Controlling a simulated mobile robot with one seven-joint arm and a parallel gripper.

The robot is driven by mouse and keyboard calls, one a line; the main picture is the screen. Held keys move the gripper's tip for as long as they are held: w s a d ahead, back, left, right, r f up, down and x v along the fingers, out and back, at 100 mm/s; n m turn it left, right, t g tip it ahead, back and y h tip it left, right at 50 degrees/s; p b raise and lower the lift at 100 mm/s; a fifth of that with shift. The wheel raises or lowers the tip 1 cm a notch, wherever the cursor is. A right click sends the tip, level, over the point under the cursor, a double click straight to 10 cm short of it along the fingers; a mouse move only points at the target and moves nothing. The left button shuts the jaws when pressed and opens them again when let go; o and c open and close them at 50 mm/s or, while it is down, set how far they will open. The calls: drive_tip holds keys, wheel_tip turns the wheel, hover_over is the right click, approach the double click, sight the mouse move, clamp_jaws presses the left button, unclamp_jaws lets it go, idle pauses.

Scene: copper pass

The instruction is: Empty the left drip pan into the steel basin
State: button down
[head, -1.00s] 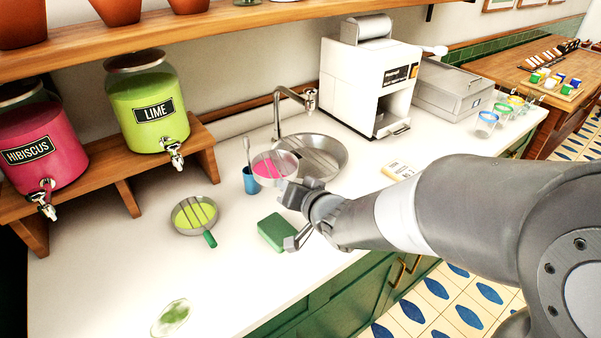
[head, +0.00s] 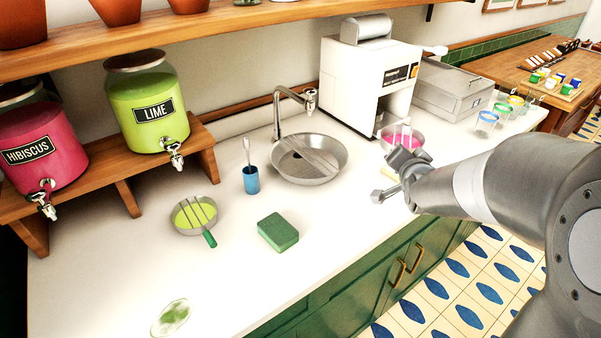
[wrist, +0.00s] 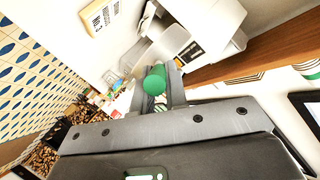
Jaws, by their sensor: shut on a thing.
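My gripper (head: 402,161) is shut on the green handle (wrist: 155,80) of a round drip pan (head: 417,140) holding pink liquid. The pan is in the air, right of the steel basin and in front of the white machine; it looks roughly level, with liquid in it. The steel basin (head: 284,172) sits on the counter below the tap, with a slatted strip across it. No pink shows in it. A second drip pan (head: 183,231) with lime-green liquid and a green handle sits on the counter below the lime dispenser.
A blue cup with a brush (head: 251,181) stands left of the basin, and a green sponge (head: 278,232) lies in front. The white machine (head: 362,85) and a grey box (head: 452,90) stand behind. Glasses (head: 486,123) are at right. A green spill (head: 171,317) marks the near counter.

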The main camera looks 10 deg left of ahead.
drive_tip(key=shift+w, duration=0.5)
drive_tip(key=shift+w+a+f+n+y, duration=0.1)
drive_tip(key=shift+w+a+n+y, duration=0.25)
drive_tip(key=shift+w+n+y, duration=0.3)
drive_tip(key=w+a+f+n+g+y, duration=0.3)
drive_tip(key=w+a+f+n+y, duration=0.2)
drive_tip(key=a+f+n+y, duration=0.1)
drive_tip(key=shift+a+f+y, duration=0.35)
drive_tip(key=shift+f+y, duration=0.1)
drive_tip(key=shift+y, duration=0.1)
drive_tip(key=shift+s+a+r+g, duration=0.1)
drive_tip(key=shift+s+a+g, duration=0.05)
drive_tip(key=shift+g, duration=0.15)
drive_tip(key=shift+s+a+r+n+t+h, duration=0.15)
drive_tip(key=shift+s+a+r+n+h, duration=0.2)
drive_tip(key=shift+a+n, duration=0.35)
drive_tip(key=shift+s+a+r+n+t+h, duration=0.1)
drive_tip(key=shift+s+a+r+n+h, duration=0.1)
drive_tip(key=shift+s+a+n+h, duration=0.45)
drive_tip(key=shift+s+a+r+n+t+h, duration=0.2)
drive_tip(key=shift+a+n, duration=0.3)
drive_tip(key=shift+a, duration=0.4)
drive_tip(key=shift+s+a, duration=0.1)
drive_tip(key=shift+a, duration=0.05)
